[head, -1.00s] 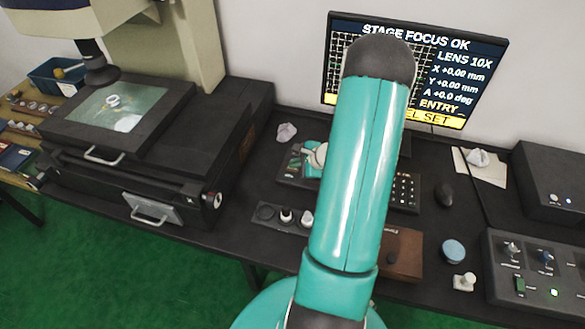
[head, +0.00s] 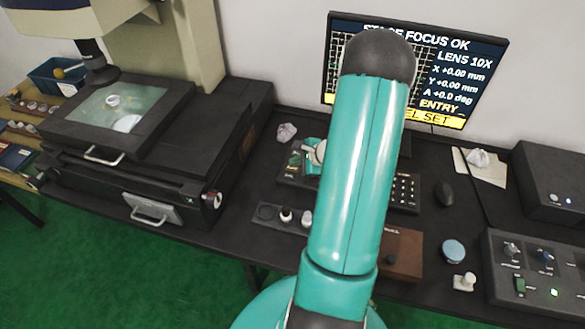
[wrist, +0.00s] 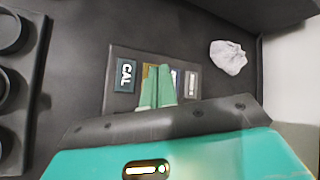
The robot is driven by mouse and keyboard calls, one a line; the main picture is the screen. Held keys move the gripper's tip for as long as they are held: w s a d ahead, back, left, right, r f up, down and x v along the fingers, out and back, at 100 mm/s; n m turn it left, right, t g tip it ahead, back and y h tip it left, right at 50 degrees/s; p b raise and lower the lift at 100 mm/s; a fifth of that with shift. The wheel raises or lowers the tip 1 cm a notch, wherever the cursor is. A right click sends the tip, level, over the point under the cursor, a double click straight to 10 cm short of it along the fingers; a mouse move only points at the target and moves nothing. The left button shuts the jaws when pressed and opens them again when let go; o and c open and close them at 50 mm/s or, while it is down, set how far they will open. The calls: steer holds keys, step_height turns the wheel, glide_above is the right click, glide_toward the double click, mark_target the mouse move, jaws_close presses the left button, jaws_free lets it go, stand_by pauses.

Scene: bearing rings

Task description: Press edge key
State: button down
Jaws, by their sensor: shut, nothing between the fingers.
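A small dark key panel (wrist: 115,53) lies on the bench in the wrist view. Its dark key marked CAL (wrist: 125,75) is at the left and a grey key (wrist: 192,83) is at the right. A tan key and a pale key show partly between them, behind my fingers; no label for the edge key is readable. My gripper (wrist: 158,70) is shut and empty, its green fingertips over the middle keys. I cannot tell whether they touch. In the head view the panel (head: 290,166) is partly hidden by my arm.
A monitor (head: 470,70) reads FOCUS OK, LENS 10X and ENTRY, partly covered by my arm. A crumpled white wad (wrist: 228,57) lies beside the panel. A holder with round pieces (head: 268,212), a mouse (head: 444,193), a brown box (head: 402,262) and a control box (head: 535,262) stand around.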

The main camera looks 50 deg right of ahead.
mark_target(296, 169)
steer(key=shift+r, duration=2.5)
